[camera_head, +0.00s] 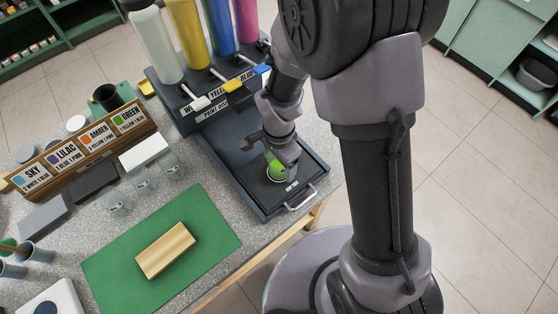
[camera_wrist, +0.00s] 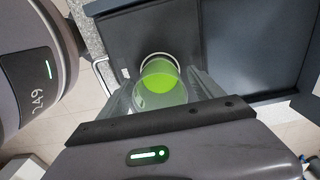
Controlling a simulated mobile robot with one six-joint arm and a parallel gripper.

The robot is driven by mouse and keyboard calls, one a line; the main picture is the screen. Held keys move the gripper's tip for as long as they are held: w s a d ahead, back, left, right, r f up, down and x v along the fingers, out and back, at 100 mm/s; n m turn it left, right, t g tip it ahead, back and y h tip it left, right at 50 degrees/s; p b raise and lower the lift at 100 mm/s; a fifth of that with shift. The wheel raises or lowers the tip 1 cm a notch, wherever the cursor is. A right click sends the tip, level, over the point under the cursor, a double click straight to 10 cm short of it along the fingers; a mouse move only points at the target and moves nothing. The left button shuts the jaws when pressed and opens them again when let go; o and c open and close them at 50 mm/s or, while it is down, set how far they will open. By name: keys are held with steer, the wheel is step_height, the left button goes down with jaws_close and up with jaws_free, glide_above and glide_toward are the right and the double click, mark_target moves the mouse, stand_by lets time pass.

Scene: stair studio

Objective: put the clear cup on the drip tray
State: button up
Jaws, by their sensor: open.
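A clear cup with bright green in it (camera_head: 276,168) stands on the dark drip tray (camera_head: 258,203), below the paint dispenser. In the wrist view the cup (camera_wrist: 160,88) shows between the two fingers, with the dark tray (camera_wrist: 125,40) around it. My gripper (camera_head: 279,158) is open, with a finger on each side of the cup; the fingers also show in the wrist view (camera_wrist: 162,90). I cannot tell whether either finger touches the cup. My gripper partly hides the cup in the head view.
Several empty clear cups (camera_head: 145,181) stand left of the tray. The dispenser (camera_head: 200,110) has colored cylinders and levers behind my gripper. A color card rack (camera_head: 85,160) stands at left. The tray has a front handle (camera_head: 301,200).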

step_height(320, 180, up, 20)
steer(key=d+n+t+p, duration=0.2)
steer(key=p, duration=0.2)
steer(key=s+d+r+n+t+y, duration=0.2)
steer(key=s+d+r+n+t, duration=0.1)
steer(key=s+r, duration=0.8)
steer(key=shift+s+d+r+n+t, duration=0.15)
steer(key=shift+d+r+n+t, duration=0.25)
steer(key=shift+d+r+n, duration=0.4)
steer(key=shift+f, duration=0.2)
step_height(320, 180, down, 8)
steer(key=b, duration=0.8)
steer(key=shift+f, duration=0.25)
steer(key=shift+c, duration=0.3)
